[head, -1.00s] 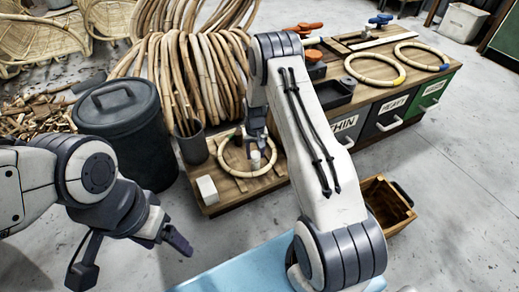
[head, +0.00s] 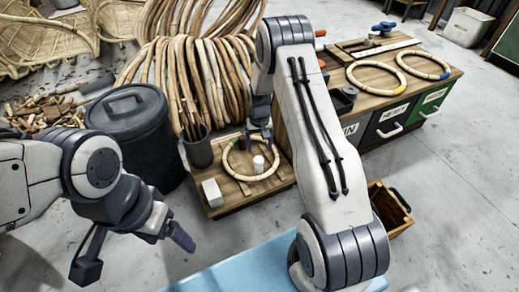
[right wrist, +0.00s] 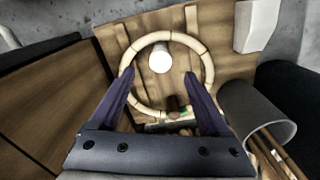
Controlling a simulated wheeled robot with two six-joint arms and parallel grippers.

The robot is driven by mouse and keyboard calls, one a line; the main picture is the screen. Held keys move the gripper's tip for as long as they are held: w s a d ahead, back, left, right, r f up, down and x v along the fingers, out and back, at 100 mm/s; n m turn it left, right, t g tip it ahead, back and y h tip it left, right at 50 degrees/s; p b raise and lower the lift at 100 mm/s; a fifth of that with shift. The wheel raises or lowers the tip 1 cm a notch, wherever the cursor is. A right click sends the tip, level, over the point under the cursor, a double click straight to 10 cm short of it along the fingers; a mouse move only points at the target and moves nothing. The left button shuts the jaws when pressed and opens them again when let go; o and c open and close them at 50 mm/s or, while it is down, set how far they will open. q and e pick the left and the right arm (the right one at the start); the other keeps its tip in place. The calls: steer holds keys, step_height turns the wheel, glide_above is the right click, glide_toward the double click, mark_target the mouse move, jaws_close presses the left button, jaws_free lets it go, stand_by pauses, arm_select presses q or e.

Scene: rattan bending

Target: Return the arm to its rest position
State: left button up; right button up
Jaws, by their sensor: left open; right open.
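My right gripper (head: 260,138) is open and empty, above the low wooden board (head: 222,205) in the head view. In the right wrist view its two fingers (right wrist: 159,80) are spread apart over a pale rattan ring (right wrist: 207,62). The ring lies on the board around a white cylinder (right wrist: 159,58), apart from the fingers; it also shows in the head view (head: 231,172). A small green mark shows at the ring's near side in the wrist view. My left gripper (head: 178,234) is open, low at the left, over the floor, with nothing visible in it.
A lidded dark bin (head: 128,130), a grey pot (head: 199,152) of sticks and a white block (head: 212,192) stand left of the ring. Behind are rattan bundles (head: 185,75). At right, a labelled bench (head: 350,102) carries two rings; an open wooden crate (head: 390,212) stands below it.

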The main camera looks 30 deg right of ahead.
steer(key=shift+r, duration=1.15)
steer(key=s+a+r+n+p, duration=0.25)
steer(key=s+a+r, duration=0.25)
steer(key=a+r, duration=0.45)
steer(key=s+a+r+n+p, duration=0.25)
steer(key=s+a+r, duration=0.25)
steer(key=a+r, duration=0.5)
steer(key=s+a+r+n+p, duration=0.15)
steer(key=s+r, duration=0.25)
steer(key=s, duration=0.4)
steer(key=s+a+r+n+y, duration=0.1)
steer(key=s+r+n, duration=0.25)
steer(key=s, duration=0.35)
steer(key=s+a+r+n+p, duration=0.1)
steer(key=s+r, duration=0.3)
steer(key=s, duration=0.4)
step_height(320, 180, up, 38)
steer(key=p, duration=3.7)
steer(key=shift+w+a+f+p, duration=0.15)
steer(key=shift+w+f+p, duration=0.05)
steer(key=shift+w+p, duration=0.15)
